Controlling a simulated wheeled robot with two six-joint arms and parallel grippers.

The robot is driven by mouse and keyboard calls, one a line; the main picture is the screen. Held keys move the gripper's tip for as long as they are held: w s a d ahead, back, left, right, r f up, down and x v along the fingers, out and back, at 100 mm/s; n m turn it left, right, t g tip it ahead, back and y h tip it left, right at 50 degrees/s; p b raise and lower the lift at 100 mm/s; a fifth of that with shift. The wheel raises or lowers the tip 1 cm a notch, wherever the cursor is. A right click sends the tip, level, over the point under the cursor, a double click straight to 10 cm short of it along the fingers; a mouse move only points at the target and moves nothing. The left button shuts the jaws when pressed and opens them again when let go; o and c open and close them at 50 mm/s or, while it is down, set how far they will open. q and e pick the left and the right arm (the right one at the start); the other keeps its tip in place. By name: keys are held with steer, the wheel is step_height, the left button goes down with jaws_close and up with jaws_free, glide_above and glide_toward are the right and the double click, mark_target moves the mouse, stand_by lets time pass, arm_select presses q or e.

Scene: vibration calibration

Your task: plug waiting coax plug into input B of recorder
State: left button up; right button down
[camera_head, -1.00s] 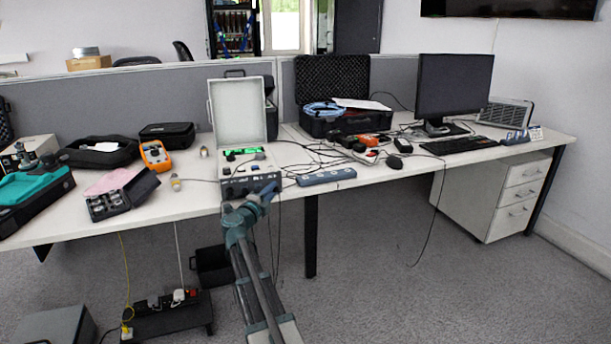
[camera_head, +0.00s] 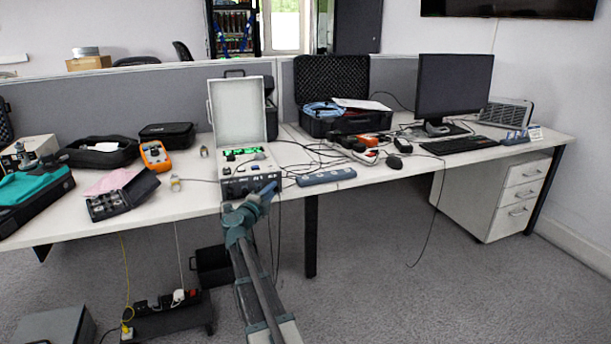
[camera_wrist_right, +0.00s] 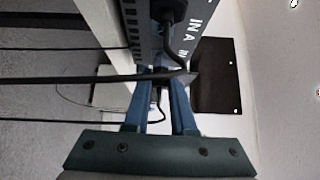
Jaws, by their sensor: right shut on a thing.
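The recorder (camera_head: 240,186) is a pale case with its lid standing open, at the desk's front edge in the head view. Its front panel (camera_wrist_right: 201,22), lettered IN A, shows from close up in the right wrist view. A black plug (camera_wrist_right: 172,12) with a cable sits at that panel. My right gripper (camera_head: 266,190) is at the recorder's front. In the right wrist view its blue fingers (camera_wrist_right: 158,84) are shut on the coax plug (camera_wrist_right: 160,73), mostly hidden by the fingers and a dark cable crossing them. Input B cannot be made out. My left gripper is not in view.
A power strip (camera_head: 326,177) and loose cables lie right of the recorder. An orange meter (camera_head: 155,156) and an open case of small parts (camera_head: 122,196) lie to its left. A monitor (camera_head: 454,86) and keyboard (camera_head: 460,145) stand further right.

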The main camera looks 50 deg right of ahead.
steer(key=shift+s+a, duration=0.15)
steer(key=shift+a, duration=0.05)
stand_by(0.4)
steer(key=c, duration=0.7)
jaws_free()
steer(key=shift+o, duration=0.2)
steer(key=shift+s+f, duration=0.1)
steer(key=shift+f, duration=0.15)
steer(key=shift+f+b, duration=0.45)
steer(key=shift+b, duration=0.25)
steer(key=shift+o, duration=0.8)
steer(key=shift+f+b, duration=0.4)
